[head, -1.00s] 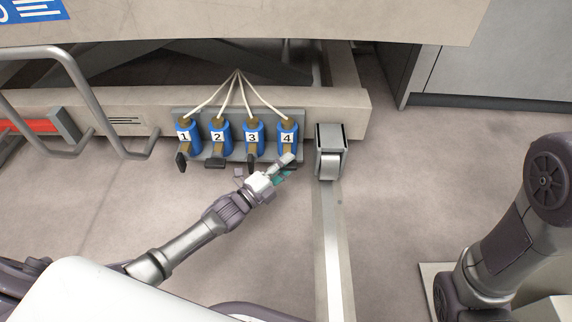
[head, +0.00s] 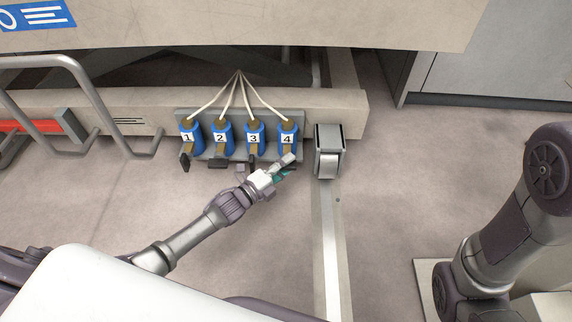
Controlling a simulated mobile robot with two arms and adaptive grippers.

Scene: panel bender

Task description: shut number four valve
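The number four valve (head: 288,136) is the rightmost of the blue valves on a grey plate low on the machine. Its dark handle at the lower end is mostly hidden behind my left gripper (head: 283,168). That gripper is right at the valve's lower end, with a pale finger and a teal part showing. I cannot tell whether the fingers touch the handle or how far apart they are. My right gripper is out of view.
Valve 1 (head: 189,135), valve 2 (head: 222,135) and valve 3 (head: 255,134) stand to the left. A metal foot (head: 328,150) stands close on the right. Bent grey rails (head: 95,95) are at the far left.

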